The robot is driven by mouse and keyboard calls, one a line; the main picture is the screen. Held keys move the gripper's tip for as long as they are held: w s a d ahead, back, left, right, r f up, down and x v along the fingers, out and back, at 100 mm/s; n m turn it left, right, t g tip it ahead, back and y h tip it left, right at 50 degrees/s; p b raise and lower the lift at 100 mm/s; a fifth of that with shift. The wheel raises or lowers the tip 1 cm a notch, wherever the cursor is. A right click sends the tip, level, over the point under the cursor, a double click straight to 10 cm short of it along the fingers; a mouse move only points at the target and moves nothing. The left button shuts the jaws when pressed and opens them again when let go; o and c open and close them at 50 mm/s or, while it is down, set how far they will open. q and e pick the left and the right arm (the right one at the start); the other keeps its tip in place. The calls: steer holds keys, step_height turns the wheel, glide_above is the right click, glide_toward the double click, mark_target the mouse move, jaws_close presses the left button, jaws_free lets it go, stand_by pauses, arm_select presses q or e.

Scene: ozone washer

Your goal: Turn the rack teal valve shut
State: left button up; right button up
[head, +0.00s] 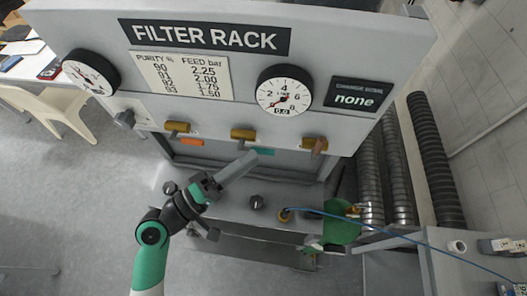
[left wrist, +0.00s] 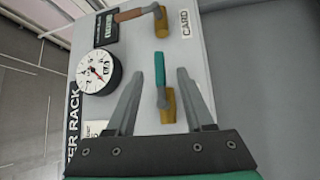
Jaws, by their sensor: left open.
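The teal valve has a brass body (head: 242,133) and a teal lever (head: 262,151), in the middle of the row on the filter rack (head: 380,38). The lever points right in the head view. In the left wrist view the teal lever (left wrist: 159,68) points up the picture from its brass body (left wrist: 166,103). My left gripper (head: 246,160) is open in front of this valve. In the left wrist view its fingers stand on either side of the valve, with gaps showing. I cannot tell how deep the lever sits between them. My right gripper is not in view.
An orange-levered valve (head: 190,141) is to the left, and a brown-levered valve (head: 318,146) to the right. Two dials (head: 284,91) sit above the valves. A ledge with knobs (head: 257,202) lies below. A blue hose (head: 380,222) runs off right, near ribbed ducts (head: 437,160).

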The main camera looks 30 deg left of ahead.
mark_target(263, 149)
arm_select(q)
steer(key=x, duration=0.4)
steer(key=shift+w+d+r+p, duration=0.1)
steer(key=shift+w+d+p, duration=0.1)
steer(key=shift+w+p, duration=0.2)
steer(key=shift+s, duration=0.1)
jaws_close()
stand_by(0.9)
